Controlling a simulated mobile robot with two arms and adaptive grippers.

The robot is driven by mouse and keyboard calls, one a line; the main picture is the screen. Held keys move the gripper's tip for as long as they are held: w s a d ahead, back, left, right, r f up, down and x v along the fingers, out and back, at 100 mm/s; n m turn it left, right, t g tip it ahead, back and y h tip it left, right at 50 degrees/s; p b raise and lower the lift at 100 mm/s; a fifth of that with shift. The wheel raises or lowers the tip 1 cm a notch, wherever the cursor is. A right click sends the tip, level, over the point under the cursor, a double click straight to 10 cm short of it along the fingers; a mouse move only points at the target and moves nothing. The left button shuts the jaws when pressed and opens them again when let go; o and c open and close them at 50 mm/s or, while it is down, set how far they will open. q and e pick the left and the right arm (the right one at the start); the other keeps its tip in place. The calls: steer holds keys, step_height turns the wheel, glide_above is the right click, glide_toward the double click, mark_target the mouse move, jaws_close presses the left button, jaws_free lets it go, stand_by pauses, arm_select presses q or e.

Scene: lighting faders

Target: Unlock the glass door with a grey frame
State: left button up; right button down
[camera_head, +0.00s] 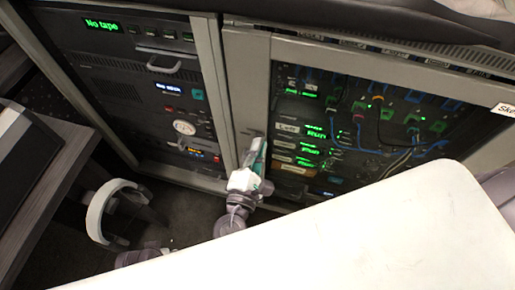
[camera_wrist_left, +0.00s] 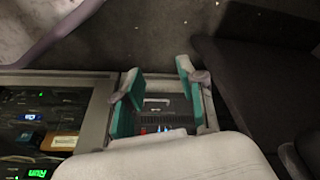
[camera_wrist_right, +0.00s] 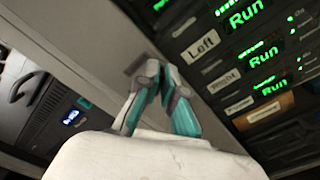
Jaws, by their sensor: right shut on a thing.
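The glass door's grey frame (camera_head: 247,85) stands upright at the left side of the right rack cabinet in the head view; rack units with green displays show through its glass (camera_head: 345,120). My right gripper (camera_head: 258,146) is at the lower part of this frame. In the right wrist view, a small dark lock plate (camera_wrist_right: 136,64) sits on the grey frame, and my right gripper (camera_wrist_right: 158,70) is closed right at it. The part between its fingertips is mostly hidden. In the left wrist view, my left gripper (camera_wrist_left: 158,69) is open and empty, its teal fingers apart.
A second rack cabinet (camera_head: 130,80) with a "No tape" display stands to the left. A white curved object (camera_head: 97,215) is at lower left, beside a dark desk (camera_head: 50,165). A white surface (camera_head: 390,235) fills the lower right. Dark floor lies between.

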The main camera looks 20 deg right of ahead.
arm_select(q)
steer(key=w+b+v, duration=0.1)
steer(key=b+v, duration=0.2)
steer(key=v, duration=0.9)
steer(key=shift+w+r+t, duration=0.25)
steer(key=shift+r+t, duration=0.15)
steer(key=shift+r, duration=0.05)
arm_select(e)
steer(key=m, duration=0.6)
steer(key=shift+f+m, duration=0.2)
steer(key=shift+m, duration=0.1)
arm_select(q)
steer(key=shift+a, duration=0.15)
arm_select(e)
steer(key=c, duration=1.3)
jaws_free()
steer(key=v, duration=1.2)
steer(key=shift+d, duration=0.1)
